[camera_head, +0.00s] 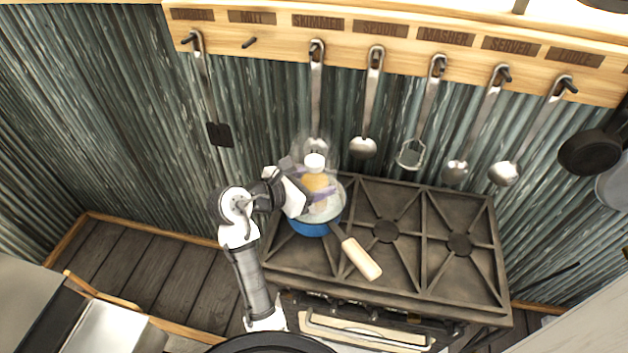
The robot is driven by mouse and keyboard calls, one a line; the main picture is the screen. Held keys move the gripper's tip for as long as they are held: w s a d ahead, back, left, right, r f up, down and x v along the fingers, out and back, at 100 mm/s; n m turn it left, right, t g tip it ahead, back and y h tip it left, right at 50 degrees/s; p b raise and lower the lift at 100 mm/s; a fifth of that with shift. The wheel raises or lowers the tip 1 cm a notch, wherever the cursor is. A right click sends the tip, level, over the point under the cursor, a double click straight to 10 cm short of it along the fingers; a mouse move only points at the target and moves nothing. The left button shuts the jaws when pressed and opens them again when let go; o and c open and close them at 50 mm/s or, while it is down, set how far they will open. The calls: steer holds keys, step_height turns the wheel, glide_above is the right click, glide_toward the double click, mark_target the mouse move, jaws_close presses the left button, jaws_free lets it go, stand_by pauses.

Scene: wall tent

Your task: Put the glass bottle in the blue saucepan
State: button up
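The glass bottle (317,181) has a white cap and yellowish contents, and it stands roughly upright over the blue saucepan (308,229). Its lower part shows inside the pan's rim from above; I cannot tell whether it touches the pan's bottom. My gripper (311,184) comes in from the left with its purple-tinted fingers around the bottle, one finger in front and one behind, and appears shut on it. The saucepan sits on the left part of the stove, its pale wooden handle pointing down and right.
The black stove grate (426,231) is free to the right of the pan. Faint steam surrounds the bottle. Several utensils, including a masher (411,153), hang from the wooden rack (400,38) behind. A dark pan (590,152) hangs at the right.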

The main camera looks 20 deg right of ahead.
steer(key=shift+f, duration=0.15)
steer(key=shift+f+p, duration=0.3)
steer(key=shift+f, duration=0.05)
steer(key=o, duration=1.3)
steer(key=shift+r+b, duration=0.45)
steer(key=shift+b, duration=0.1)
steer(key=v, duration=1.2)
steer(key=shift+r, duration=0.15)
